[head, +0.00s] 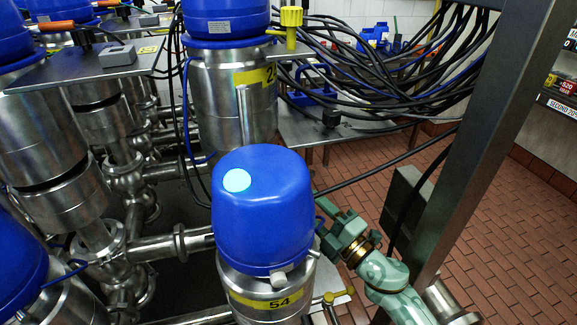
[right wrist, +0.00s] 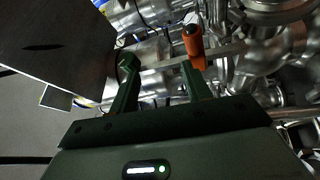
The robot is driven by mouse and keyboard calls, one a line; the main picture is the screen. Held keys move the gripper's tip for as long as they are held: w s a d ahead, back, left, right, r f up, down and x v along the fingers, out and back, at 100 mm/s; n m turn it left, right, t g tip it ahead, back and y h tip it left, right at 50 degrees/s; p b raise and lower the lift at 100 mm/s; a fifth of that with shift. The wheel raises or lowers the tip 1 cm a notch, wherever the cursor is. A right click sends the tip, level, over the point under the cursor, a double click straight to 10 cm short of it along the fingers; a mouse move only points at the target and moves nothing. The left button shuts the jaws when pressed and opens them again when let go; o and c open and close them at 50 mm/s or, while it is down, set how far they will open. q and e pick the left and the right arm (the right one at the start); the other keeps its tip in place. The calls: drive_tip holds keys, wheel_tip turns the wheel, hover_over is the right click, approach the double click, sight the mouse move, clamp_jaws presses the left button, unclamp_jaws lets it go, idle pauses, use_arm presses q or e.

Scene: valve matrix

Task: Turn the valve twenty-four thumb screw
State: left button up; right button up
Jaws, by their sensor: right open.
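A steel valve (head: 212,105) with a blue cap stands at the back centre. Its yellow label (head: 257,76) begins with a 2, and I cannot read the second digit surely. A yellow knob (head: 291,20) sticks up beside its cap. No thumb screw marked twenty-four can be made out. My right gripper (head: 328,225) is open, close to the right of the front valve's blue cap. In the right wrist view my right gripper (right wrist: 158,75) has its fingers apart, with an orange handle (right wrist: 193,45) near the right fingertip. I cannot tell whether they touch. My left gripper is out of view.
The front valve (head: 265,285), labelled 54, has a large blue cap (head: 262,210). More valves and pipes crowd the left. Black cables (head: 390,70) hang behind, and a grey post (head: 485,140) stands at right. The brick floor (head: 440,205) has free room.

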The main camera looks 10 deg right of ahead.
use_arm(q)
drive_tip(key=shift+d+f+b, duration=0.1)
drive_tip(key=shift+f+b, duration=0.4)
use_arm(e)
drive_tip(key=w+a+r+n+t, duration=0.1)
drive_tip(key=w+a+r+n, duration=0.1)
drive_tip(key=w+r, duration=0.4)
drive_tip(key=shift+w+a+n, duration=0.3)
drive_tip(key=shift+a, duration=0.3)
drive_tip(key=shift+r, duration=0.1)
drive_tip(key=shift+c, duration=0.2)
drive_tip(key=c, duration=0.9)
drive_tip(key=n+t+y+b, duration=0.2)
drive_tip(key=y+b, duration=0.1)
drive_tip(key=b, duration=1)
drive_tip(key=shift+n+y, duration=0.4)
drive_tip(key=shift+c, duration=0.2)
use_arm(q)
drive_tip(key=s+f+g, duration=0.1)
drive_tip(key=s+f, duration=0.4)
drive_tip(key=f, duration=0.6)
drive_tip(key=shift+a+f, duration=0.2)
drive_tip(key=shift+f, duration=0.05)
use_arm(e)
drive_tip(key=shift+s+r, duration=0.1)
drive_tip(key=shift+r, duration=0.15)
